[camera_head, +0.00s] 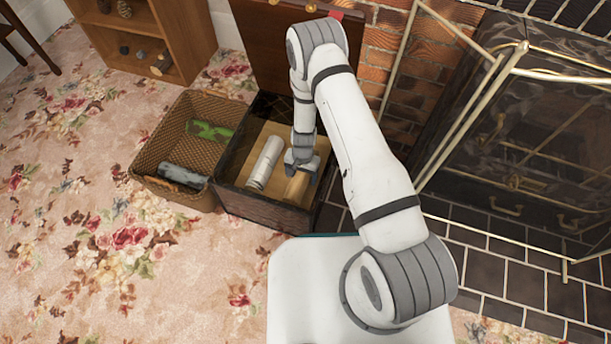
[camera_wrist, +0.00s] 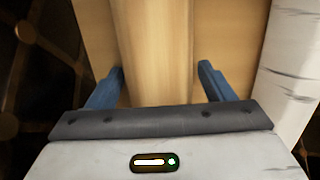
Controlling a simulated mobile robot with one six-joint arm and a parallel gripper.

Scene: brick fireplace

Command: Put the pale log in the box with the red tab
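The dark box (camera_head: 262,208) stands with its lid (camera_head: 283,45) raised, and a red tab (camera_head: 337,14) shows at the lid's top edge. Inside the box lie a plain tan, pale log (camera_head: 297,188) and a white bark-covered log (camera_head: 264,163) to its left. My gripper (camera_head: 302,166) is down inside the box over the tan log. In the wrist view my gripper (camera_wrist: 162,72) has its blue fingers apart, one each side of the tan log (camera_wrist: 155,45). A gap shows at the right finger; contact on the left is unclear. The white log (camera_wrist: 292,75) lies outside the right finger.
A wooden shelf (camera_head: 187,35) stands behind. A brass-framed fire screen (camera_head: 440,100) and brick fireplace are right. Floral carpet (camera_head: 100,270) is clear at front left.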

